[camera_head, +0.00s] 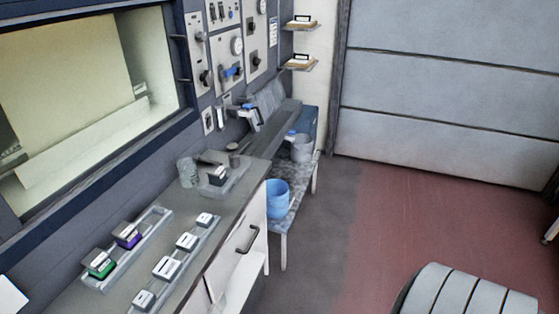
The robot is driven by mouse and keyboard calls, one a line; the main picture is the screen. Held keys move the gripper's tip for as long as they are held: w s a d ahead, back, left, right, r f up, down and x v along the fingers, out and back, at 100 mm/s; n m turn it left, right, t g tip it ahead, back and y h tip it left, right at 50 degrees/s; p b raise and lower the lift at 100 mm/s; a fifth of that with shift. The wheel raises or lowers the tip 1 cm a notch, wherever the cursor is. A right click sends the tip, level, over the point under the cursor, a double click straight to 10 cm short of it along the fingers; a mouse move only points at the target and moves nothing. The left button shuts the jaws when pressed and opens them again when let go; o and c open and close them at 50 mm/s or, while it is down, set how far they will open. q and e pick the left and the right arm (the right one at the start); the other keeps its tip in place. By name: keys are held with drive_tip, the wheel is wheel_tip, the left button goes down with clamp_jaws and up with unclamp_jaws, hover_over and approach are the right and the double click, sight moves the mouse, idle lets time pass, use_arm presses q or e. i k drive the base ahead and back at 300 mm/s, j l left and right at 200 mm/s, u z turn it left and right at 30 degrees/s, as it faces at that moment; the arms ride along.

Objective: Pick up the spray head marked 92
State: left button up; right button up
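Several small block-like pieces with pale tops stand in trays on the grey counter (222,216). Any of them may be spray heads; their marks are too small to read, so I cannot tell which is 92. The front tray (217,235) holds a row of white-topped pieces, such as this white-topped piece (186,241). The tray behind it (151,224) holds a green-banded piece (100,264) and a purple-banded piece (127,235). A dark piece (218,176) sits in a small tray farther along. Neither of my grippers is in view.
A glass jar (187,172) stands at the counter's back. A blue bucket (277,198) stands on a low bench (296,190) beyond the counter. A window (75,100) and control panels (230,60) line the left wall. The red floor (420,210) is largely clear.

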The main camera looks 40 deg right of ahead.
sight(217, 174)
drive_tip(key=z, duration=0.95)
